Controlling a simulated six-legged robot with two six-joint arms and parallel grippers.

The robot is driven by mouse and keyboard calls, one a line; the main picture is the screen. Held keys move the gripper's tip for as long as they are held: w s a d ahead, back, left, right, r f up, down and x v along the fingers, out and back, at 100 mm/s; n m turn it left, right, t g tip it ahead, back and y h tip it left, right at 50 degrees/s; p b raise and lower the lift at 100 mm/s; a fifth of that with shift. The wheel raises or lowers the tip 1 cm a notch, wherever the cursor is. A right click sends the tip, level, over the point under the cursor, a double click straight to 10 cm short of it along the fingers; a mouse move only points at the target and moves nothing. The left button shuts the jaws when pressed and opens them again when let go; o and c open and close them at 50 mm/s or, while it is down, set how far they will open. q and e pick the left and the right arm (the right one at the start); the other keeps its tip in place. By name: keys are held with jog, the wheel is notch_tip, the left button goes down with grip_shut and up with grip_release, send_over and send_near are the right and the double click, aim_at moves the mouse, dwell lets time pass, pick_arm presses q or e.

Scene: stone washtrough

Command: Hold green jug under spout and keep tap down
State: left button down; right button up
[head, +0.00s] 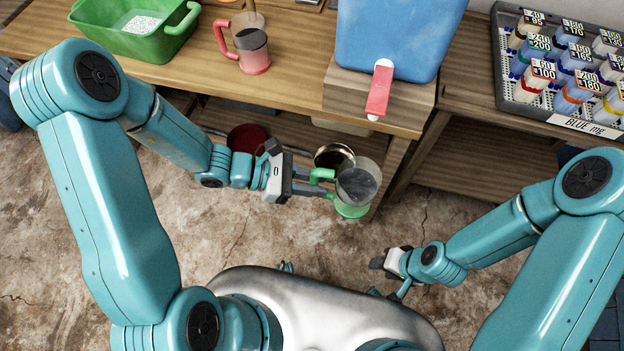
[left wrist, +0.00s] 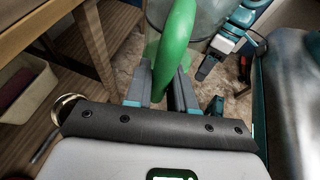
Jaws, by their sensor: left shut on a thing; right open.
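The green jug (head: 357,186) has a clear body with a green handle and base. It hangs in the air in front of the bench, below and to the left of the tap in the picture. My left gripper (head: 312,186) is shut on its handle; the handle (left wrist: 175,50) also shows between the fingers in the left wrist view. The blue container (head: 395,35) stands on a wooden block and has a red tap (head: 380,90) with a pale tip at its front. The spout under the tap is hard to make out. My right gripper (head: 385,263) is open and empty, low near my body.
A clear jug with a red handle (head: 253,50) and a green tub (head: 135,28) stand on the bench (head: 180,65). A grey rack (head: 545,100) of labelled bottles is at the right. A dark red bowl (head: 248,138) and a round pan-like thing (head: 333,156) sit below the bench top.

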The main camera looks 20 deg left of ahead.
pick_arm(q)
jog(key=shift+w, duration=0.4)
jog(key=w+p, duration=0.2)
jog(key=w, duration=0.9)
jog(key=shift+w, duration=0.15)
pick_arm(e)
jog(key=shift+v, duration=0.95)
jog(key=shift+a, duration=0.1)
pick_arm(q)
jog(key=shift+b, duration=0.3)
pick_arm(e)
jog(key=shift+f, duration=0.2)
dwell(0.8)
